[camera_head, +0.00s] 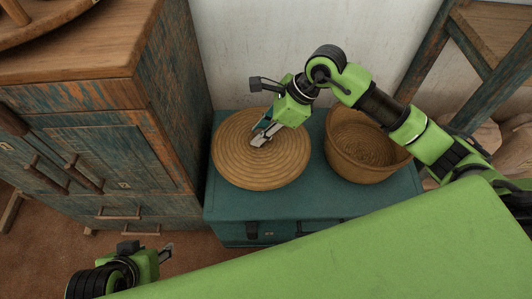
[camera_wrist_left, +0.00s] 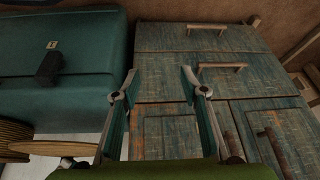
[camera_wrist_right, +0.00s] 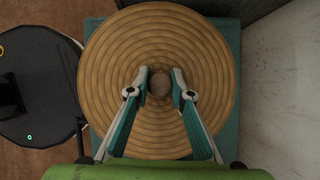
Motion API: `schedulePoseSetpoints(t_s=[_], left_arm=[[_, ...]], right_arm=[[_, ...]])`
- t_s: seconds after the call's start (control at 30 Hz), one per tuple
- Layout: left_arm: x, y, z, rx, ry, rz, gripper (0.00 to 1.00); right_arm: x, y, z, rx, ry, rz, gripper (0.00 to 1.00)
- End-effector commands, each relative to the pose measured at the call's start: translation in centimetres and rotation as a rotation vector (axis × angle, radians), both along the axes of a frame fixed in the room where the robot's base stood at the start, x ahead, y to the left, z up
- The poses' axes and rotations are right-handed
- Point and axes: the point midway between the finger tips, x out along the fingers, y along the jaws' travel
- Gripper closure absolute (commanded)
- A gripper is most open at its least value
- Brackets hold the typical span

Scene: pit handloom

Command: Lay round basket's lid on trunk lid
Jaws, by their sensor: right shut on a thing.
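The round basket's lid (camera_head: 240,165) is a tan, ringed disc over the left part of the teal trunk lid (camera_head: 315,205). It looks level; I cannot tell whether it rests on the trunk or hangs just above it. My right gripper (camera_head: 262,138) is shut on the lid's central knob, and the knob (camera_wrist_right: 160,83) shows between the fingertips in the right wrist view. The open round basket (camera_head: 362,168) stands on the right part of the trunk lid, close beside the lid. My left gripper (camera_head: 166,250) is open and empty, low in front of the cabinet (camera_wrist_left: 215,130).
The worn wooden cabinet (camera_head: 95,90) stands left of the trunk. A white wall (camera_head: 270,40) is behind, and a wooden frame (camera_head: 440,50) is at the right. A strip of trunk lid in front of the basket and its lid is bare.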

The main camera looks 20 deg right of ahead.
Motion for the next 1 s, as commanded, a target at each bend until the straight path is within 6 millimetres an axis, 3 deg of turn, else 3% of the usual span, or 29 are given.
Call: schedulePoseSetpoints(t_s=[0.2, 0.4, 0.7, 1.0], left_arm=[[-2.4, 0.7, -0.4, 0.019, 0.096, 0.007, 0.6], [-3.0, 0.8, -0.7, 0.024, 0.121, 0.01, 0.6], [1.9, -0.6, 0.3, -0.017, -0.08, -0.007, 0.6], [4.9, -1.6, 1.6, -0.045, -0.213, -0.017, 0.6]], right_arm=[[1.2, -1.1, 0.9, 0.003, 0.0, -0.353, 1.0], [1.6, -1.9, 0.8, 0.001, 0.004, -0.495, 1.0], [1.7, -2.0, -3.8, 0.0, 0.007, -0.509, 1.0], [1.6, -2.0, -6.0, 0.0, 0.007, -0.507, 1.0]])
